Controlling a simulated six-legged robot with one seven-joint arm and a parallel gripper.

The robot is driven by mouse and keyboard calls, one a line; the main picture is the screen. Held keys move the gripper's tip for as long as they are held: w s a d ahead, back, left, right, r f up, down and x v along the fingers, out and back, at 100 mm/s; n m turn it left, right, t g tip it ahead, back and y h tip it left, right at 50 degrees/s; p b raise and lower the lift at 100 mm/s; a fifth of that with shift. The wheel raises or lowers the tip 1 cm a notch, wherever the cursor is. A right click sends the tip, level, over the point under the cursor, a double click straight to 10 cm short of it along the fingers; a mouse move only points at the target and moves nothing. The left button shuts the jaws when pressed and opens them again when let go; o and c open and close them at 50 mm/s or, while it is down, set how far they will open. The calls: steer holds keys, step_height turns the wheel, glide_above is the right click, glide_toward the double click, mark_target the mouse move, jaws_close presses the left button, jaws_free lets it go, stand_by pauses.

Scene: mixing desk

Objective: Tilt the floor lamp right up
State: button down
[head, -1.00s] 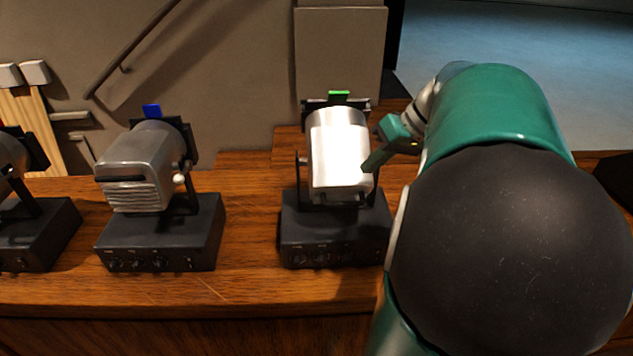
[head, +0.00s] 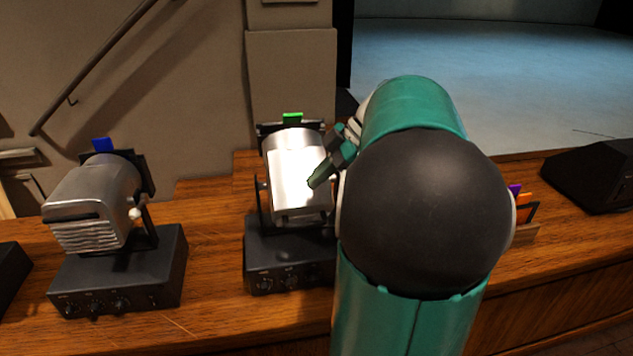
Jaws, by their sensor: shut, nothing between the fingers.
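Two lamp heads on black control boxes stand on the wooden desk. One lamp (head: 297,172) has a green tab (head: 292,118) on top and a bright silver housing, held in a dark yoke. The other lamp (head: 92,203) has a blue tab (head: 103,145) and a grey ribbed housing tilted down to the left. I cannot tell which of them is the floor lamp. My gripper (head: 318,178) is shut, its dark green fingers over the right side of the green-tabbed lamp's housing. I cannot tell if they touch it. My arm hides the right part of that lamp's box.
The wooden desk (head: 215,290) runs across the view. A black wedge-shaped box (head: 597,177) stands at the right end. Small purple and orange tabs (head: 523,205) show just right of my arm. A handrail (head: 100,62) is on the wall behind.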

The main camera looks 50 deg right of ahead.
glide_above(294, 225)
steer(key=f, duration=0.5)
steer(key=shift+s+d+f, duration=0.1)
steer(key=shift+s+d, duration=0.15)
steer(key=shift+s, duration=0.1)
step_height(294, 225, down, 4)
steer(key=shift+w+d+r, duration=0.1)
steer(key=shift+w+r, duration=0.05)
steer(key=shift+r, duration=0.05)
steer(key=shift+f, duration=0.4)
steer(key=shift+f, duration=0.15)
steer(key=shift+f, duration=0.9)
steer(key=shift+f+t+h, duration=0.3)
steer(key=shift+t, duration=0.1)
